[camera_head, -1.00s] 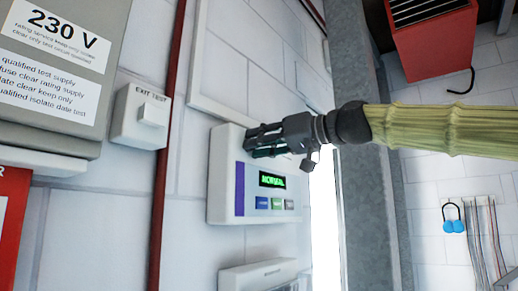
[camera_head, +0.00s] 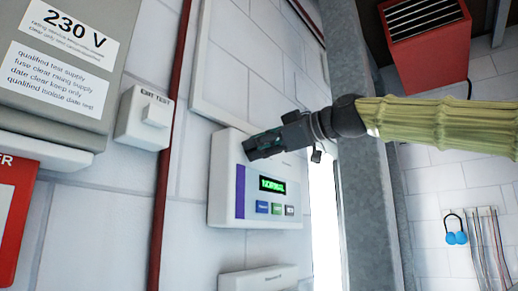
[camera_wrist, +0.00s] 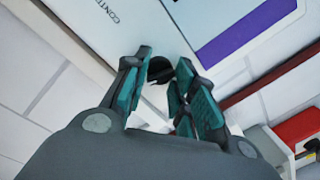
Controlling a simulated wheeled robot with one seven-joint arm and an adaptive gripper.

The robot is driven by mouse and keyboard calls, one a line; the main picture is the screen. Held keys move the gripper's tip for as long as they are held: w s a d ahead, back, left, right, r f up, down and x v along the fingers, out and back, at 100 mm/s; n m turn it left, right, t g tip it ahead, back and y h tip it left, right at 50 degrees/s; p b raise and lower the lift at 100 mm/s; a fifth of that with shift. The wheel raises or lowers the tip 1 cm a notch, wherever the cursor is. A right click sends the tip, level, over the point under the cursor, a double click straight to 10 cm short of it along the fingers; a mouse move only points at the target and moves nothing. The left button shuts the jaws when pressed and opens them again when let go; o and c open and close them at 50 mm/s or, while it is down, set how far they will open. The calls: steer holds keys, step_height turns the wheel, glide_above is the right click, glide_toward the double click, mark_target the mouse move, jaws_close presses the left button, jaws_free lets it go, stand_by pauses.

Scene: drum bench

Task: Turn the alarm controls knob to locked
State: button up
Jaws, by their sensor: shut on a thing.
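The alarm panel (camera_head: 222,201) is a white box on the tiled wall with a purple stripe, a lit green display (camera_head: 272,185) that seems to read NORMAL, and a row of small buttons. My gripper (camera_head: 250,147) reaches from the right to the panel's upper part, above the display. In the wrist view a dark round knob (camera_wrist: 160,69) sits between the fingertips of my gripper (camera_wrist: 166,66), which are shut on it. The fingers hide part of the knob, and I cannot read its pointer position. Part of the panel's lettering (camera_wrist: 100,12) shows beside it.
A grey 230 V box (camera_head: 62,130) and a small white exit test box (camera_head: 142,118) are on the wall at left. A dark red pipe (camera_head: 164,190) runs between them and the panel. A grey post (camera_head: 365,215) stands right. Another white box (camera_head: 262,282) is below.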

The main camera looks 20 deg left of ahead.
steer(key=shift+d+r+n+t, duration=0.1)
steer(key=shift+r+n+t, duration=0.05)
steer(key=shift+n, duration=0.85)
steer(key=shift+r+n+t, duration=0.1)
steer(key=shift+n+t, duration=0.05)
steer(key=shift+n, duration=0.85)
steer(key=o, duration=1)
steer(key=shift+w+f, duration=0.1)
steer(key=shift+o, duration=0.2)
steer(key=v, duration=1.2)
